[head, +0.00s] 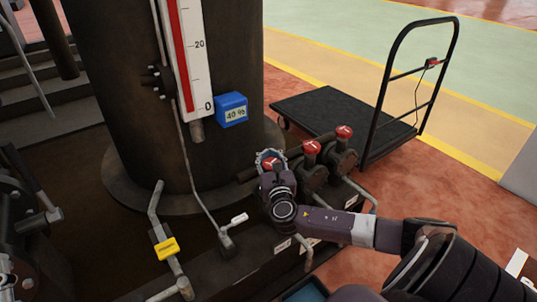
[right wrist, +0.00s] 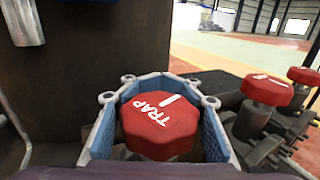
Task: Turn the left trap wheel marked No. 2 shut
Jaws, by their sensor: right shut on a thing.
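A red trap wheel (right wrist: 160,122), marked TRAP with a white bar, sits between the blue-lined fingers of my right gripper (right wrist: 160,100). The fingers are shut on it from both sides. In the head view this wheel (head: 268,163) is the leftmost of three red-topped valves, partly hidden by my right gripper (head: 271,160). No number 2 can be read on its top. The middle red wheel (head: 311,147) and the right red wheel (head: 344,131) stand free to its right; they also show in the right wrist view.
A dark column (head: 115,90) with a red-and-white gauge (head: 190,50) and a blue 40 % block (head: 231,109) stands behind. A lever with a yellow tag (head: 166,248) and a white-ended lever (head: 238,219) are to the left. A black cart (head: 320,115) stands at the back right.

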